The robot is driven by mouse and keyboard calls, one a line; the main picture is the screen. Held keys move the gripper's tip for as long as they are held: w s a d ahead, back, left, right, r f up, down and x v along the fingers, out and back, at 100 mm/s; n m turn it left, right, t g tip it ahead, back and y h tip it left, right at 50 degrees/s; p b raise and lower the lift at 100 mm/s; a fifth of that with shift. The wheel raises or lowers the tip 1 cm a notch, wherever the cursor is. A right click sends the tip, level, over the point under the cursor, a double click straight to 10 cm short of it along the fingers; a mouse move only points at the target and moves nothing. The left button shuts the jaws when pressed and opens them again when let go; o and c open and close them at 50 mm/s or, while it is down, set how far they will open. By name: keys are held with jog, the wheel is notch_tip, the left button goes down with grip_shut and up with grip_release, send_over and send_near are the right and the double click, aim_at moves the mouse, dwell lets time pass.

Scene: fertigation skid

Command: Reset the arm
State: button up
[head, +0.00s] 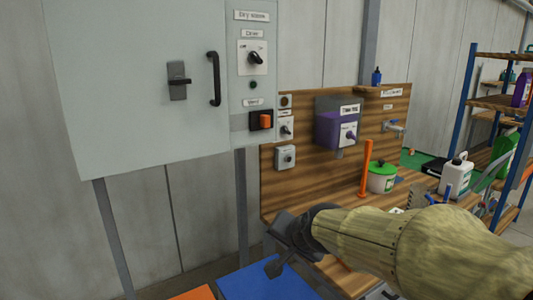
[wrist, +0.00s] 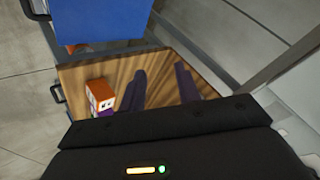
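My arm, in a pale yellow-green sleeve, reaches in from the lower right of the head view. My gripper (head: 276,248) is at its end, low in front of the wooden bench and below the grey cabinet. In the wrist view my gripper (wrist: 160,85) shows two dark fingers standing apart, with only wooden surface seen between them. It is open and holds nothing. An orange, white and purple box (wrist: 101,97) is on the wooden surface, left of the fingers in the wrist view.
The grey cabinet (head: 130,85) has a black handle and switches. The wooden bench's back panel (head: 300,185) carries a purple dispenser (head: 328,130). A green-lidded tub (head: 381,180) and white jug (head: 455,178) stand right. A blue panel (head: 265,282) lies below my gripper. A shelf rack (head: 465,90) stands far right.

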jog(key=s+d+f+n+g+h, duration=0.2)
jog(key=s+d+f+n+g, duration=0.1)
jog(key=s+d+f, duration=0.45)
jog(key=s+d+f+n+g+h, duration=0.1)
jog(key=s+d+f+n+g, duration=0.2)
jog(key=s+f, duration=0.65)
notch_tip(320, 180, up, 12)
jog(key=w+p, duration=0.1)
jog(key=p, duration=1.3)
jog(key=shift+w+d+r+m, duration=0.2)
jog(key=shift+w+d+m, duration=0.2)
